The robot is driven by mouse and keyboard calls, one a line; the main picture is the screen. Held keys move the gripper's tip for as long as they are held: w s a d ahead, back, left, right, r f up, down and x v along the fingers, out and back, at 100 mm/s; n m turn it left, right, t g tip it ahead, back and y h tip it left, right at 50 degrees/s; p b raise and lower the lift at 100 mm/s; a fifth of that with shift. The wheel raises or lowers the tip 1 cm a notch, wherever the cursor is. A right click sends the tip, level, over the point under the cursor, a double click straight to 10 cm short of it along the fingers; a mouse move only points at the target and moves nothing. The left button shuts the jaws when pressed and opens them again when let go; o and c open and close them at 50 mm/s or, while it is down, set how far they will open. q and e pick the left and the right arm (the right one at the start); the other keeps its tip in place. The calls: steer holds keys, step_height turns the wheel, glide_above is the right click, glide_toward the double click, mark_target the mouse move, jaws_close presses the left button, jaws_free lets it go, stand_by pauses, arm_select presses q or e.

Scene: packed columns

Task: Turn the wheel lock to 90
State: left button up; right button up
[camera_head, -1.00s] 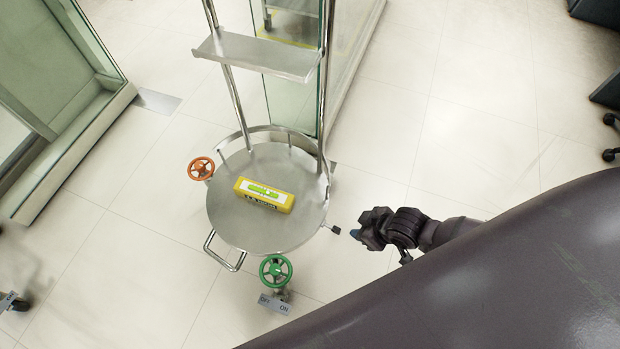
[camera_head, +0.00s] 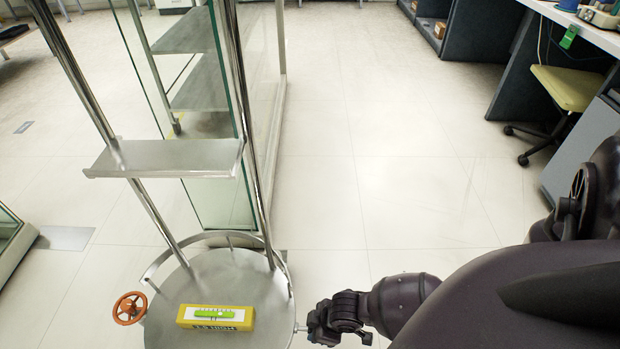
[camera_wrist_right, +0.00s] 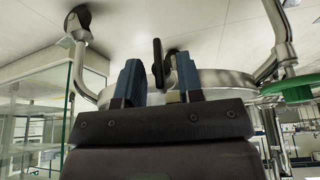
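A round metal platform (camera_head: 270,318) stands low in the head view, with an orange handwheel (camera_head: 130,308) at its left edge. A short metal stem (camera_head: 300,328) sticks out of its right side. My right gripper (camera_head: 314,326) is at the end of this stem, beside the platform. In the right wrist view, the two blue fingers of my right gripper (camera_wrist_right: 159,82) are apart. A black lever-like knob (camera_wrist_right: 158,62) shows between them; I cannot tell whether they touch it. A green handwheel (camera_wrist_right: 292,86) shows at the right. My left gripper is not in view.
A yellow box (camera_head: 215,317) lies on the platform. Metal posts and a small shelf (camera_head: 165,157) rise above it, beside a glass cabinet (camera_head: 225,200). Open floor (camera_head: 400,190) lies to the right, with a chair (camera_head: 565,90) and desks further off.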

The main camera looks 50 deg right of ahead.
steer(key=shift+x, duration=0.8)
jaws_close()
